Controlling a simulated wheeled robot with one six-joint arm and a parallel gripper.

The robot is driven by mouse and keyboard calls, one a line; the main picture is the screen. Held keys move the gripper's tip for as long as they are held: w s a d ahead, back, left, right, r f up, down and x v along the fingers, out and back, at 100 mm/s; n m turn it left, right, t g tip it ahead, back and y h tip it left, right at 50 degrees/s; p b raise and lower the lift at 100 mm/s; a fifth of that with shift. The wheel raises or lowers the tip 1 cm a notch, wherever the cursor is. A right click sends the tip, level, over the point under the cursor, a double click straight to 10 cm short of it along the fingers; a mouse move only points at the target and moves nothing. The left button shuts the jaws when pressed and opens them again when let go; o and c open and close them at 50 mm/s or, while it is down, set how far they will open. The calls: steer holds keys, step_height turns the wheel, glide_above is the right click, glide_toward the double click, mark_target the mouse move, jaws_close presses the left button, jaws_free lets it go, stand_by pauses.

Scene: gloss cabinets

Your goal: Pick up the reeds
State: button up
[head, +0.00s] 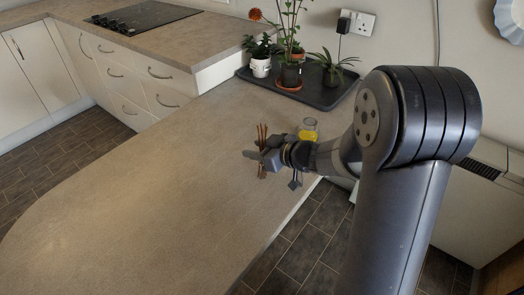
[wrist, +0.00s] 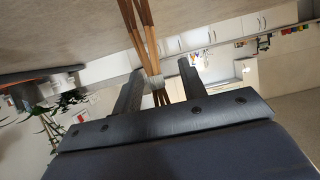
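The reeds are a thin brown bundle, seen in the head view (head: 262,134) on the counter and in the wrist view (wrist: 148,40) with a pale band around them. My gripper (head: 256,156) is low over the counter at the reeds, hiding their middle. In the wrist view, my gripper (wrist: 161,68) is open, one finger on each side of the bundle, with gaps showing on both sides. I cannot tell how deep between the fingers the reeds sit.
A glass with yellow liquid (head: 309,131) stands close behind my gripper. A dark tray (head: 328,97) with several potted plants is at the back. A hob (head: 145,17) is at the far left. The counter (head: 150,200) in front and to the left is clear.

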steer(key=shift+c, duration=0.3)
jaws_close()
stand_by(0.4)
